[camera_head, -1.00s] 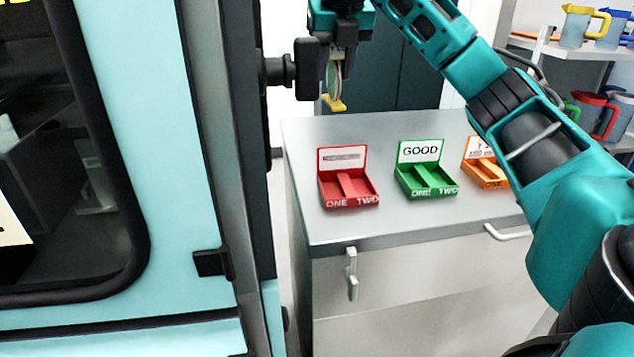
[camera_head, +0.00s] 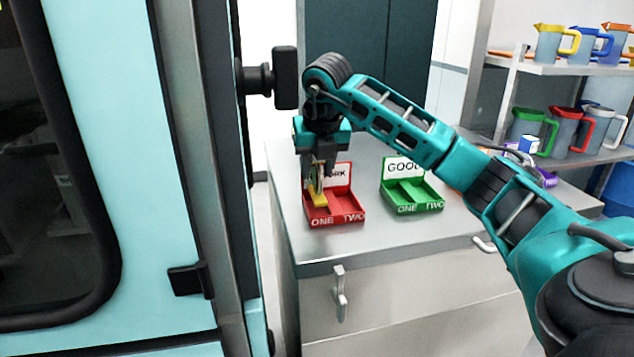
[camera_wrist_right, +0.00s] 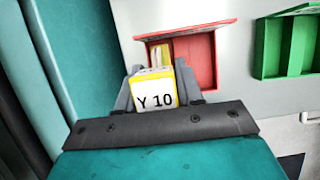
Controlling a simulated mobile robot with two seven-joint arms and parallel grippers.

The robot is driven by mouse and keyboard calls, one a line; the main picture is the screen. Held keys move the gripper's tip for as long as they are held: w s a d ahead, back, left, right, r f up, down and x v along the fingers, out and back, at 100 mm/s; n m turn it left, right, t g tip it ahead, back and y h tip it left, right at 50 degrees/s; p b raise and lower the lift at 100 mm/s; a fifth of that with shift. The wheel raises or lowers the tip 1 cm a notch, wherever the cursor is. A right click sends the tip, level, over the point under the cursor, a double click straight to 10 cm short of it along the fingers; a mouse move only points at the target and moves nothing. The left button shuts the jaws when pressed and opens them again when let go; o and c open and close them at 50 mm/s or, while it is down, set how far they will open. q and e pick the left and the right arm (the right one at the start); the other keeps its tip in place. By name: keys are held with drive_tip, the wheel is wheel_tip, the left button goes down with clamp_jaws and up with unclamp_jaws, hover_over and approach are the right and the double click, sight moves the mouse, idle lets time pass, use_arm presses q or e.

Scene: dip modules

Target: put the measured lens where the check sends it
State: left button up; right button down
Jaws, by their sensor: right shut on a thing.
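My right gripper (camera_head: 319,181) is shut on a lens with a yellow holder (camera_head: 319,199). In the right wrist view the gripper (camera_wrist_right: 157,92) grips the holder's white tag (camera_wrist_right: 155,95), which reads "Y 10". The lens is upright over the left compartment, ONE, of the red tray (camera_head: 349,214); I cannot tell whether it touches the tray floor. The tray's back sign is partly hidden and ends in "RK". The green tray (camera_head: 428,204), marked GOOD, has compartments ONE and TWO and looks empty. My left gripper is not in view.
The trays stand on a grey cabinet top (camera_head: 385,240). An orange tray (camera_head: 455,191) is mostly hidden behind my right arm. A light blue machine with a black handle (camera_head: 286,77) stands close on the left. Shelves with several coloured jugs (camera_head: 565,127) are at the right.

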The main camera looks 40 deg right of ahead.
sight(317, 181)
drive_tip(key=shift+f, duration=1.75)
drive_tip(key=shift+f, duration=0.1)
drive_tip(key=c, duration=0.7)
unclamp_jaws()
drive_tip(key=shift+c, duration=0.2)
drive_tip(key=v, duration=1.2)
drive_tip(key=shift+s+a, duration=0.1)
drive_tip(key=shift+s, duration=0.05)
